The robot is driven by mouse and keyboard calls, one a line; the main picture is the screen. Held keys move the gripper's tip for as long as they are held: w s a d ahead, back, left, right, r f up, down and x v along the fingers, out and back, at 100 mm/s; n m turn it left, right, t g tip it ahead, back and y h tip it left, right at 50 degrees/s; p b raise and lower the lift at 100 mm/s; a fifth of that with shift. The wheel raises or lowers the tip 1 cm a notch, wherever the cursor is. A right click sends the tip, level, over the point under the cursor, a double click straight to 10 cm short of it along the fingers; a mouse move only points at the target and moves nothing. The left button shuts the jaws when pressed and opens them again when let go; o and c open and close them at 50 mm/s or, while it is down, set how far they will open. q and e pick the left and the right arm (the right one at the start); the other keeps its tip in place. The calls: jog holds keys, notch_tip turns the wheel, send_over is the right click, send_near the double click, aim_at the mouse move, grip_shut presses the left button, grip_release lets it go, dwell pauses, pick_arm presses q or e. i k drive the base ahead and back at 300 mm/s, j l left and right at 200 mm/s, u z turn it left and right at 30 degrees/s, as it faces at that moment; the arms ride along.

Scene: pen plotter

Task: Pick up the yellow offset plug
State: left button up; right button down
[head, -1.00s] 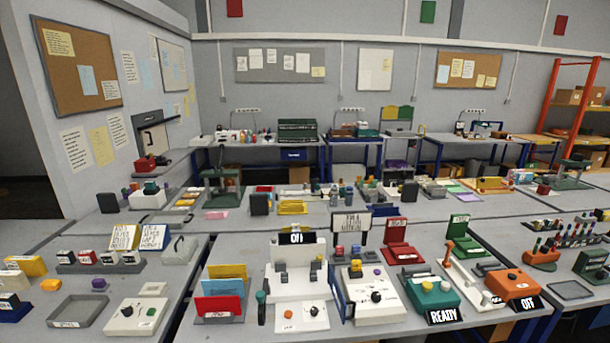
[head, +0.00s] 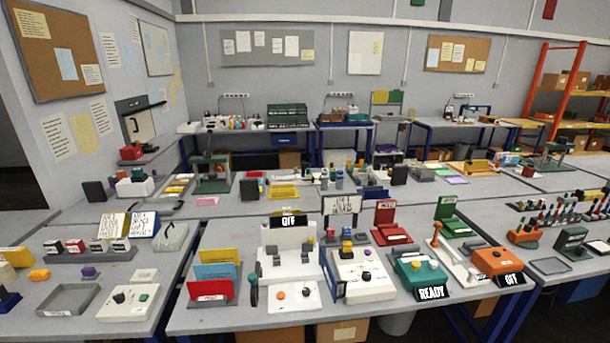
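The white pen plotter machine (head: 290,252) stands left of that box, under a dark sign. Neither of my grippers shows in the head view.
A grey tray (head: 69,299) and a white control box (head: 131,301) sit at the left front. A rack of coloured folders (head: 213,280) stands between them and the machine. Green (head: 420,274) and orange (head: 497,262) boxes fill the right. A gap separates the front tables.

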aim_at(346, 246)
jog(key=i+l+u, duration=0.1)
jog(key=l+u, duration=0.7)
jog(key=l, duration=0.25)
jog(key=l+u, duration=0.4)
jog(key=l, duration=0.15)
